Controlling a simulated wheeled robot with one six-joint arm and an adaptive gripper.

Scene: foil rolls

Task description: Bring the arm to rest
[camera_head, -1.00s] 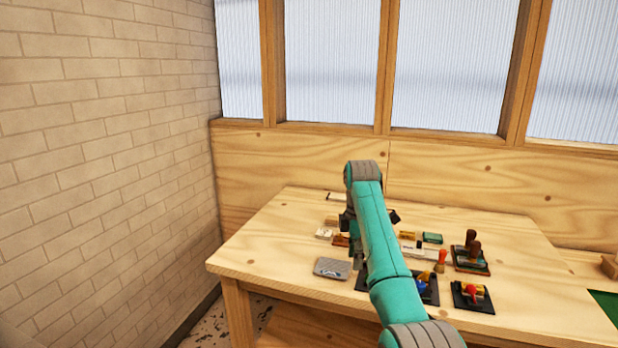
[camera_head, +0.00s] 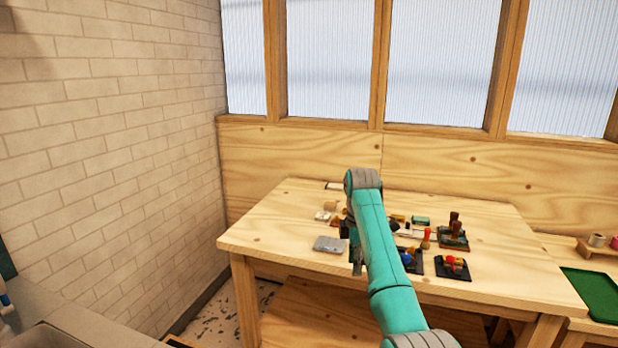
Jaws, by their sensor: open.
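My teal arm reaches from the bottom of the head view over a light wooden table (camera_head: 275,225). My gripper (camera_head: 356,262) hangs down on the left side of the arm's far end, above the table. Its fingers are small and dark and partly hidden by the arm. I see nothing held between them. A grey flat box (camera_head: 329,244) lies on the table just left of the gripper. Several small items lie behind and to the right of the arm, some hidden by it.
Right of the arm are a black tray with red pieces (camera_head: 453,266), dark upright handles (camera_head: 454,228) on a base, and a green block (camera_head: 420,221). A green mat (camera_head: 596,294) and a wooden holder with rolls (camera_head: 598,244) are at the far right. A brick wall (camera_head: 110,150) stands left.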

